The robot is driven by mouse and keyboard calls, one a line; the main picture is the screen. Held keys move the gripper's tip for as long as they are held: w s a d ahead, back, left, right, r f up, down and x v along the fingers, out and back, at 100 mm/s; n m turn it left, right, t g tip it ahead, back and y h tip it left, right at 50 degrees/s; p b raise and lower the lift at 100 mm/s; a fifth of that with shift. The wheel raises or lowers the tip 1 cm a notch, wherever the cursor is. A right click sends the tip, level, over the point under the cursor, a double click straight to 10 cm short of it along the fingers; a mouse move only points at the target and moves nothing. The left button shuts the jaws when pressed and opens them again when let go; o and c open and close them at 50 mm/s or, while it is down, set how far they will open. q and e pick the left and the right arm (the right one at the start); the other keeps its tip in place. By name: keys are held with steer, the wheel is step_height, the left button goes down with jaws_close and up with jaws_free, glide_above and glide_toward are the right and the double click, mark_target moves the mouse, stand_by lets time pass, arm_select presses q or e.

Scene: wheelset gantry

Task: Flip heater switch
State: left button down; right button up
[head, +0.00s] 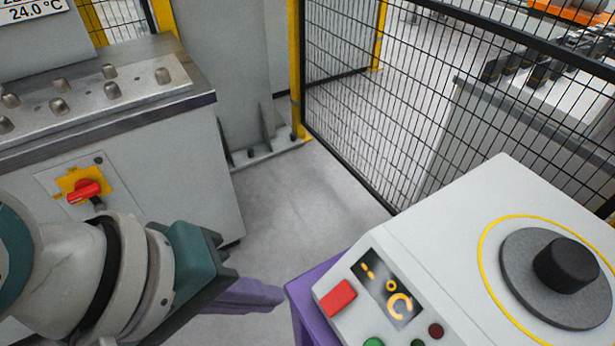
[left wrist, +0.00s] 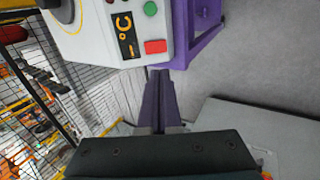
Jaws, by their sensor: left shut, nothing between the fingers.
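The heater (head: 450,240) is a white box at the lower right in the head view, with a lit orange "°C" display (head: 390,290). A red rectangular switch (head: 338,297) sits at its front left corner, beside the display. It also shows in the left wrist view (left wrist: 156,46). My left gripper (head: 276,296), with purple fingers, is shut and empty. Its tips point at the heater's switch side and sit left of the switch, apart from it in the head view. In the left wrist view the fingertips (left wrist: 160,72) appear just below the switch. My right gripper is not in view.
A black knob (head: 566,266) stands on a dark disc on the heater's top. Green and dark red buttons (head: 436,331) line its front. A purple stand (head: 310,300) supports it. A grey cabinet (head: 170,150) with a red rotary switch (head: 83,191) stands left. Black mesh fence (head: 400,110) is behind.

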mark_target(330, 305)
arm_select(q)
steer(key=shift+w+f, duration=0.15)
steer(key=shift+f, duration=0.25)
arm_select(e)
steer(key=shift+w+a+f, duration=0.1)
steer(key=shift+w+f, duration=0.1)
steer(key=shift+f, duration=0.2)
arm_select(q)
steer(key=shift+f, duration=0.1)
steer(key=b+x, duration=0.5)
steer(key=x, duration=0.8)
steer(key=shift+w+d+f, duration=0.1)
steer(key=shift+w+f, duration=0.05)
steer(key=shift+f, duration=0.2)
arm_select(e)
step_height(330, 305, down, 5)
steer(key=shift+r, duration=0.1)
